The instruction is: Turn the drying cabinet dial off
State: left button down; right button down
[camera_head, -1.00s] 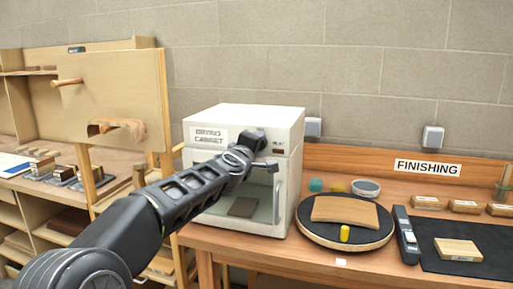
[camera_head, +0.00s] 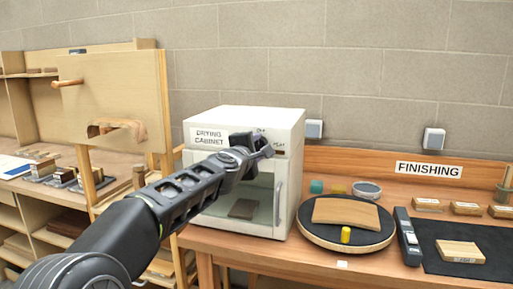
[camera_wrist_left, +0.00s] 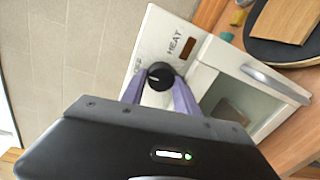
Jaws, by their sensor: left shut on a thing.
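The drying cabinet (camera_head: 235,115) is a white box with a glass door on the wooden bench in the head view. Its black round dial (camera_wrist_left: 160,76) shows in the left wrist view, between the printed words OFF and HEAT. A small pale mark lies on the dial's face; I cannot tell surely which word it points at. My left gripper (camera_head: 266,146) is at the upper right of the cabinet front and hides the dial in the head view. In the wrist view its two purple fingers (camera_wrist_left: 160,84) are shut on the dial's sides. My right gripper is not in view.
The cabinet door's handle (camera_head: 278,203) is just below the gripper. A dark block (camera_head: 243,208) shows behind the glass. A black round turntable (camera_head: 310,232) with a curved wooden piece (camera_head: 350,212) stands right of the cabinet. A wooden shelf unit (camera_head: 110,90) stands to the left.

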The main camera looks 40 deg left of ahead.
pick_arm(q)
jog(key=shift+f, duration=0.1)
jog(key=c, duration=0.9)
grip_release()
